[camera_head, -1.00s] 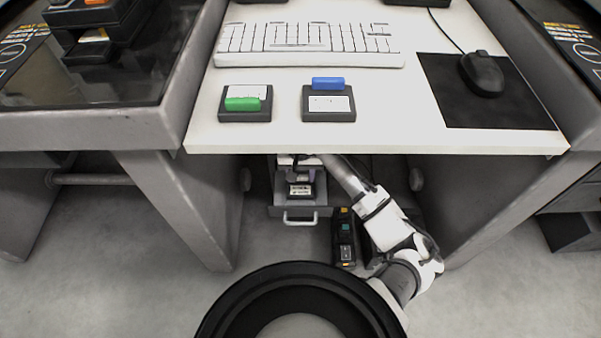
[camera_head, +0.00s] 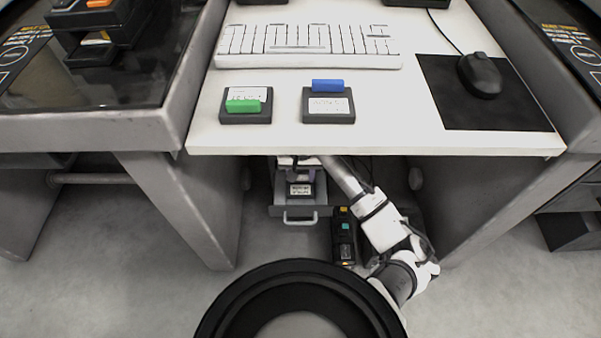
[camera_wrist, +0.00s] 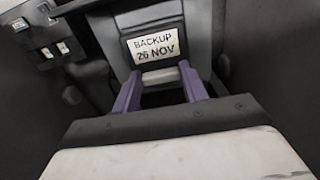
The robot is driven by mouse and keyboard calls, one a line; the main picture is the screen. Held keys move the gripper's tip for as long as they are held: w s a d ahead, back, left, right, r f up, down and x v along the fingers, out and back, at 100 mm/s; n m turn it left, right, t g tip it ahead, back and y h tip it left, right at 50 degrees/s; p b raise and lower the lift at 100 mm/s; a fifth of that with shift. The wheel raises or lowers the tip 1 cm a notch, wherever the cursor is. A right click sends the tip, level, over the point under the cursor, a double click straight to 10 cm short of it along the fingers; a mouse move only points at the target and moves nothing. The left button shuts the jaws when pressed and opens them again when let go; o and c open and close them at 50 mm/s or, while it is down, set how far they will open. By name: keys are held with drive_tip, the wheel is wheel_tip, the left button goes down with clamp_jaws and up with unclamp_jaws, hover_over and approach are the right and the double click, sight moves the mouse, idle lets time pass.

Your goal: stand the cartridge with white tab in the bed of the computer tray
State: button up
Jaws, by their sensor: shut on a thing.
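The cartridge with white tab shows a dark body (camera_wrist: 195,42) and a label reading "BACKUP 26 NOV" in the wrist view. Its white tab (camera_wrist: 161,76) lies between the purple fingers of my gripper (camera_wrist: 160,80), which is shut on it. In the head view my gripper (camera_head: 302,180) is under the desk, over the pulled-out computer tray (camera_head: 301,212), a grey drawer with a handle. The cartridge's label (camera_head: 301,189) shows within the tray's outline. I cannot tell whether the cartridge touches the tray's bed.
The desk (camera_head: 400,135) overhangs my arm. On it are a green-tabbed cartridge (camera_head: 246,115), a blue-tabbed cartridge (camera_head: 328,105), a keyboard (camera_head: 310,60) and a mouse (camera_head: 481,75). A dark unit with coloured buttons (camera_head: 344,240) stands just right of the tray. Desk side panels flank the space.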

sight(301, 178)
drive_tip(key=shift+f, duration=0.45)
idle(0.4)
drive_tip(key=o, duration=1.1)
drive_tip(key=shift+c, duration=0.2)
drive_tip(key=shift+o, duration=0.4)
drive_tip(key=o, duration=0.5)
drive_tip(key=shift+r+p, duration=3.85)
drive_tip(key=shift+p, duration=0.1)
drive_tip(key=shift+s+f, duration=0.1)
